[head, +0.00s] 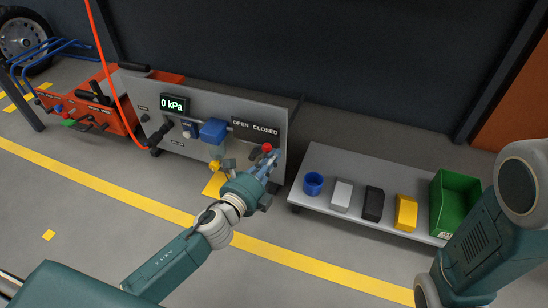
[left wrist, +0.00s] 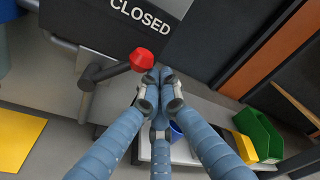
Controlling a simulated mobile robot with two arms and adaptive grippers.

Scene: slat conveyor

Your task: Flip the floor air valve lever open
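The valve lever has a red knob (head: 267,147) and sits on the front of the grey panel (head: 150,97), below the word CLOSED. In the left wrist view the red knob (left wrist: 142,60) tops a dark lever arm (left wrist: 106,72) that angles up to the right. My left gripper (head: 269,162) is at the knob. In the left wrist view its blue fingers (left wrist: 157,82) come together at the tips, just right of the knob, with nothing seen between them. Whether they touch the knob I cannot tell. My right gripper is out of view.
The display (head: 174,104) reads 0 kPa. Right of the panel, a low grey platform (head: 325,157) holds a blue cup (head: 313,184), white, black and yellow blocks, and a green bin (head: 454,203). A red hose (head: 110,70) hangs at left. The floor in front is clear.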

